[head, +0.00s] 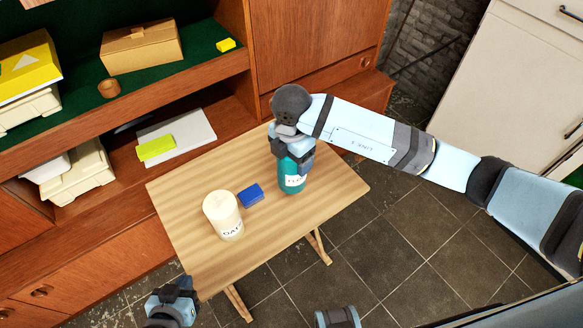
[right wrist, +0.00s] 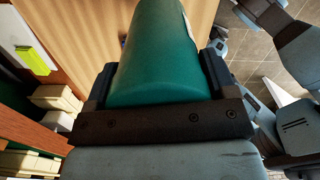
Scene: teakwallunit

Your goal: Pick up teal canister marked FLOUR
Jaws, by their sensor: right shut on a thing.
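The teal canister (head: 291,181) stands upright on the wooden table, with part of a white label showing; its lettering is too small to read surely. My right gripper (head: 292,160) is over its top, shut on it. In the right wrist view the teal canister (right wrist: 153,55) fills the space between the two fingers of the right gripper (right wrist: 158,85). I cannot tell whether its base touches the table. My left gripper (head: 172,300) is low in the head view, off the table's near edge; its finger opening is unclear.
A cream canister (head: 222,214) with dark lettering and a blue block (head: 250,195) are on the table (head: 195,250), left of the teal canister. Behind is a wooden wall unit (head: 310,50) whose shelves hold a cardboard box (head: 141,47) and papers. The table's right part is clear.

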